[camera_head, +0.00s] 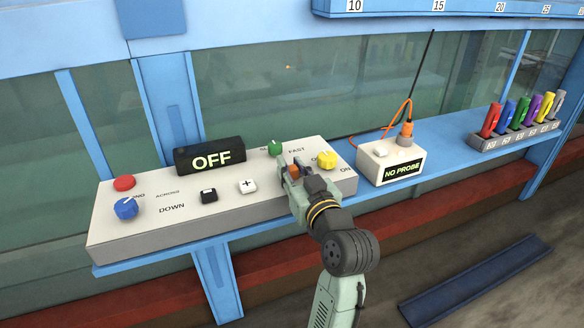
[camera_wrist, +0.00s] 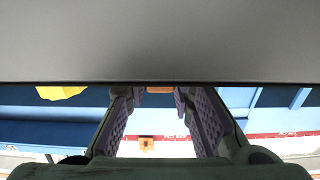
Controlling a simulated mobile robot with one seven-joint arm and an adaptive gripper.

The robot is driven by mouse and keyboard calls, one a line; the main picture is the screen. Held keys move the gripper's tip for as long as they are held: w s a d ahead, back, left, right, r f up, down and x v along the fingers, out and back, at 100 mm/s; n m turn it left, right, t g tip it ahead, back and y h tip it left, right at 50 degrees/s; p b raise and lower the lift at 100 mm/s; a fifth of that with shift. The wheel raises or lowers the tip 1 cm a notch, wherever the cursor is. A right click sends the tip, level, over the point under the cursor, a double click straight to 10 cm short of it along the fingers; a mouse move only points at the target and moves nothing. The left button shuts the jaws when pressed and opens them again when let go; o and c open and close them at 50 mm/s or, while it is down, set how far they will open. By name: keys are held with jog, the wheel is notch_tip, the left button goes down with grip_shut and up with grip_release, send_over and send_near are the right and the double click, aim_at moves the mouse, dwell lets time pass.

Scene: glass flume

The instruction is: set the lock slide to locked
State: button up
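The control panel (camera_head: 225,200) is a pale slanted box on the blue ledge. A small orange block (camera_head: 293,171), which seems to be the lock slide, stands on its right part, between the green knob (camera_head: 275,147) and the yellow knob (camera_head: 326,159). My gripper (camera_head: 291,167) is at this block, and its fingers hide much of it and any label there. In the wrist view an orange piece (camera_wrist: 160,89) shows between the fingertips (camera_wrist: 159,96), which stand apart on either side of it. I cannot make out firm contact. The slide's position is not readable.
Left on the panel are a red button (camera_head: 124,183), a blue knob (camera_head: 125,208), a black switch (camera_head: 209,195) and a plus button (camera_head: 247,186). Behind stands an OFF display (camera_head: 210,156). A NO PROBE box (camera_head: 390,162) stands to the right, with a rack (camera_head: 514,136) of coloured pieces beyond.

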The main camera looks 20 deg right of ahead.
grip_shut()
dwell(0.3)
jog(key=shift+w+d+b, duration=0.1)
jog(key=shift+d+b, duration=0.3)
jog(key=shift+d, duration=0.8)
jog(key=o, duration=0.5)
grip_release()
jog(key=s, duration=0.7)
jog(key=shift+s+d, duration=0.15)
jog(key=shift+s, duration=0.1)
